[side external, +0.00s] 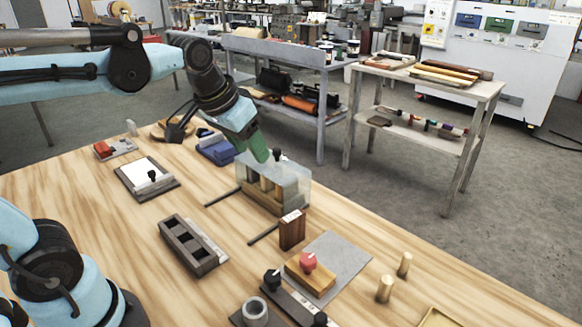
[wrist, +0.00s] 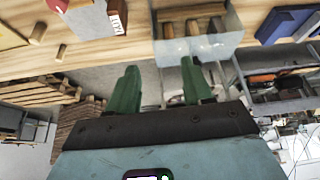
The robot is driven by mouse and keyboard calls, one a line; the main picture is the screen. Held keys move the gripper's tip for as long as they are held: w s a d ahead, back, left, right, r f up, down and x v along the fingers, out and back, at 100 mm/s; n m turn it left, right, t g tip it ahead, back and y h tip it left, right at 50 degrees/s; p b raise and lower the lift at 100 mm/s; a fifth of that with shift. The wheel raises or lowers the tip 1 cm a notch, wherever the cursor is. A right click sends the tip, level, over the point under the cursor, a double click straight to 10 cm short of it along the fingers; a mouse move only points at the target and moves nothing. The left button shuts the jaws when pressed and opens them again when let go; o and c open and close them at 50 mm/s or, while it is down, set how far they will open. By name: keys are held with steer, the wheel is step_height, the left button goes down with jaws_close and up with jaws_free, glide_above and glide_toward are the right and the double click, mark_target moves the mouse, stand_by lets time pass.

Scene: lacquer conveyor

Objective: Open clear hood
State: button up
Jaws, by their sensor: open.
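The clear hood (side external: 296,187) is a transparent box near the far edge of the wooden table. It appears lowered over a wooden rack with several upright wooden pieces. A small dark knob (side external: 278,155) shows at its top. My gripper (side external: 262,157) has green fingers and is tilted down just above and beside the hood's top, close to the knob. In the wrist view the hood (wrist: 232,32) lies ahead of my open gripper (wrist: 161,80), with nothing between the fingers. I cannot tell whether a finger touches the hood.
A brown labelled block (side external: 292,230) stands just in front of the hood. Two dark rods (side external: 222,197) lie on the table near it. A blue object (side external: 216,148) sits behind left. A dark slotted tray (side external: 187,245) and a red-knobbed wooden block (side external: 309,275) are nearer.

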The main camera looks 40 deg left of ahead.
steer(key=w+a+r+n+g, duration=0.1)
steer(key=w+a+r+g, duration=0.15)
steer(key=w+r, duration=0.4)
steer(key=n+g, duration=0.1)
steer(key=g, duration=0.2)
glide_above(277, 149)
step_height(277, 149, down, 2)
step_height(277, 149, down, 12)
steer(key=shift+f, duration=0.25)
jaws_close()
